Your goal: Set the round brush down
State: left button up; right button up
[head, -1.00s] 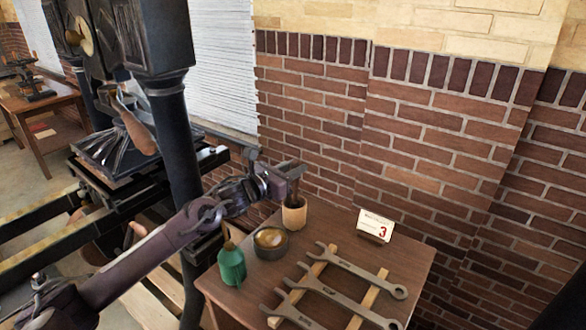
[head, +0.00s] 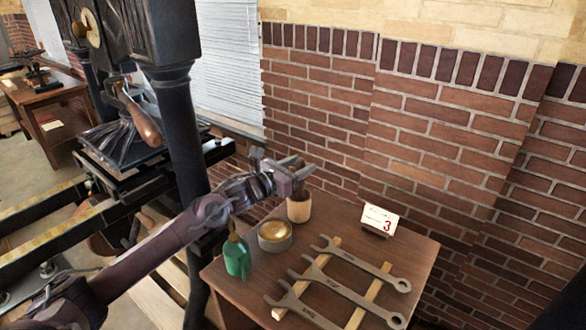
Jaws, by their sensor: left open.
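What looks like the round brush (head: 299,210) stands upright at the back left of the small wooden table (head: 345,235). It has a wide tan lower part and a narrower, darker brown top. My left gripper (head: 298,174) is open at its top, its fingers pointing right. The gripper partly hides the top, and I cannot tell whether a finger touches it. My right gripper is out of view.
A round tin (head: 275,237) and a green bottle (head: 237,258) stand close by. Several wrenches lie on wooden strips (head: 370,295). A number card (head: 380,219) stands behind, before the brick wall. The black press (head: 180,120) is left.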

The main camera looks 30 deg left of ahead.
pick_arm(q)
jog(key=b+v, duration=0.2)
jog(key=v, duration=1)
jog(key=shift+b, duration=0.35)
jog(key=shift+r, duration=0.1)
